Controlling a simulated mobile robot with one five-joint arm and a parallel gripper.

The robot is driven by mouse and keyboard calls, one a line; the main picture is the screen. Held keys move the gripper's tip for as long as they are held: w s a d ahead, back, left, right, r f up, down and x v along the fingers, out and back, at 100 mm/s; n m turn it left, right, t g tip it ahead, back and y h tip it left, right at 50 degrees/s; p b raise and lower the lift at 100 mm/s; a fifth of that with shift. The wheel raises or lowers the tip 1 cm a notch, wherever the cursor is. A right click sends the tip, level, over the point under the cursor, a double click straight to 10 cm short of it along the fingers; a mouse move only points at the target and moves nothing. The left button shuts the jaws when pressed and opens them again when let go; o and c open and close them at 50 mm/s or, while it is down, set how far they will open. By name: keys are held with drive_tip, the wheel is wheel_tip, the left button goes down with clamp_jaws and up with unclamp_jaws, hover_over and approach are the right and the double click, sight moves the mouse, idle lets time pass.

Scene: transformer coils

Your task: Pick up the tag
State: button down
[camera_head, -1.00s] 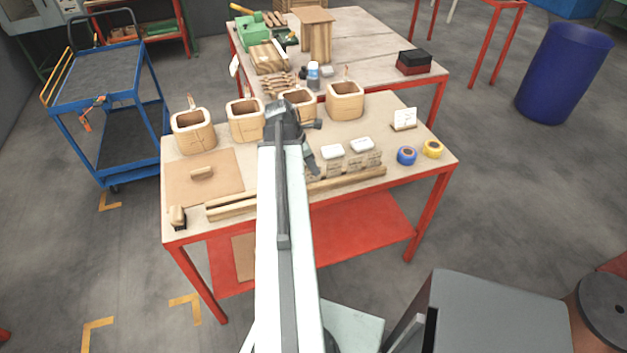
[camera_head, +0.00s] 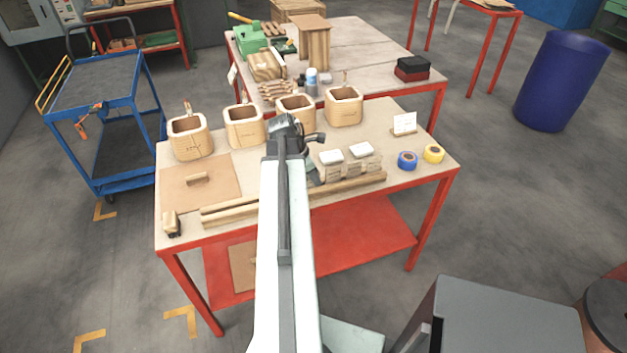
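Two small white tag-like pieces lie on a row of tan blocks near the front middle of the bench: a left white piece (camera_head: 331,157) and a right white piece (camera_head: 361,149). A white card (camera_head: 404,123) stands in a small holder to their right. I cannot tell which of these is the tag. My gripper (camera_head: 312,172) is at the end of my arm, just left of the row of blocks. My wrist and arm hide most of it, so its fingers cannot be made out. I see nothing held.
Several wooden coil forms (camera_head: 243,127) stand along the back of the bench (camera_head: 440,160). A blue tape roll (camera_head: 407,160) and a yellow one (camera_head: 433,153) lie at the right. Wooden strips (camera_head: 345,186) run along the front. A tan board (camera_head: 200,190) lies at the left.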

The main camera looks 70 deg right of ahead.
wheel_tip(320, 180, up, 10)
drive_tip(key=p, duration=1)
drive_tip(key=shift+r, duration=0.15)
drive_tip(key=shift+f, duration=0.2)
